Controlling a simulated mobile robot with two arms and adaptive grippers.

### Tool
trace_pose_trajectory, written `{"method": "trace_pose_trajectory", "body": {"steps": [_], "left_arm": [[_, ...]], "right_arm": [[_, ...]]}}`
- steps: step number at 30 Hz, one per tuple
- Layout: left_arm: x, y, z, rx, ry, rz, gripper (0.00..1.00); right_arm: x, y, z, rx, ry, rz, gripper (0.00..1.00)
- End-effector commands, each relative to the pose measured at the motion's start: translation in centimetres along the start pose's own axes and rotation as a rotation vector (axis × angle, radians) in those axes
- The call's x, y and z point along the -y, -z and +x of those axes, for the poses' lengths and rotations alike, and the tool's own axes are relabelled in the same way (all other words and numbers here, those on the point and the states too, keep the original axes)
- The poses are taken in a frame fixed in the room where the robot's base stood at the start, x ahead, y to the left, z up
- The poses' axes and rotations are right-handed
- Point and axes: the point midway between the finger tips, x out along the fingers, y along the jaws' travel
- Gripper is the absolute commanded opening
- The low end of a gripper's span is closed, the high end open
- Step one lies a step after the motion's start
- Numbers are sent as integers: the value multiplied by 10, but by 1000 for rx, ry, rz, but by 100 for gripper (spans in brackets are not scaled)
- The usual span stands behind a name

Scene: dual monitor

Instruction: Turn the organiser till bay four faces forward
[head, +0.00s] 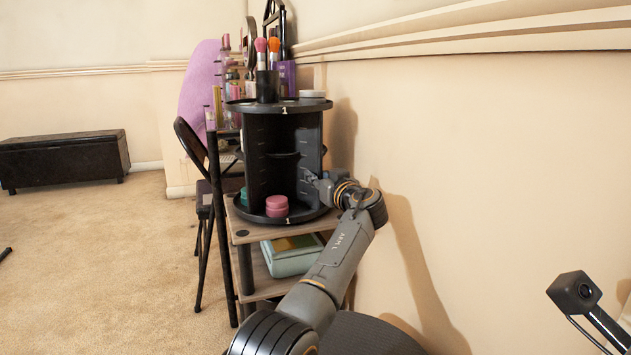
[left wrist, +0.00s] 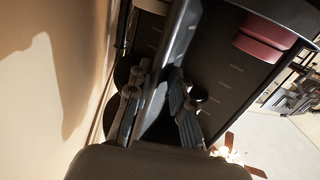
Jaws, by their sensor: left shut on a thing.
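The black round organiser (head: 265,160) stands upright on a small wooden shelf unit (head: 240,233) by the wall. Its top and bottom rims show the number 1 towards me; no four is visible. A pink round jar (head: 277,206) sits on its lower tier and also shows in the left wrist view (left wrist: 262,38). My left gripper (head: 310,183) is at the organiser's right side, between the tiers. In the left wrist view its fingers (left wrist: 155,108) lie on either side of an upright dark divider panel (left wrist: 172,50) and are shut on it.
Makeup brushes in a black cup (head: 267,86) and a white lid-like disc (head: 312,94) stand on top. A green box (head: 292,255) lies on the shelf below. The wall is close on the right; a folding chair (head: 203,170) stands at left.

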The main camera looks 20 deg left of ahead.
Motion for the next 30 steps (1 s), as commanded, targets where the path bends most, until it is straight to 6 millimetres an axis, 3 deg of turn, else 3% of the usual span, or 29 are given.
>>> {"method": "trace_pose_trajectory", "body": {"steps": [1,23,24,25,30], "left_arm": [[-10,3,-5,-5,-20,-5,0],[-9,3,-4,-5,13,-6,0],[-9,3,-4,-5,13,-6,30],[-9,3,-4,-5,13,-6,33],[-6,2,-2,-4,19,-4,33]], "right_arm": [[0,1,0,-3,1,0,40],[1,1,1,-4,3,0,40],[1,2,1,-5,3,0,40],[1,2,1,-6,3,0,40],[1,2,1,-7,2,0,40]]}}
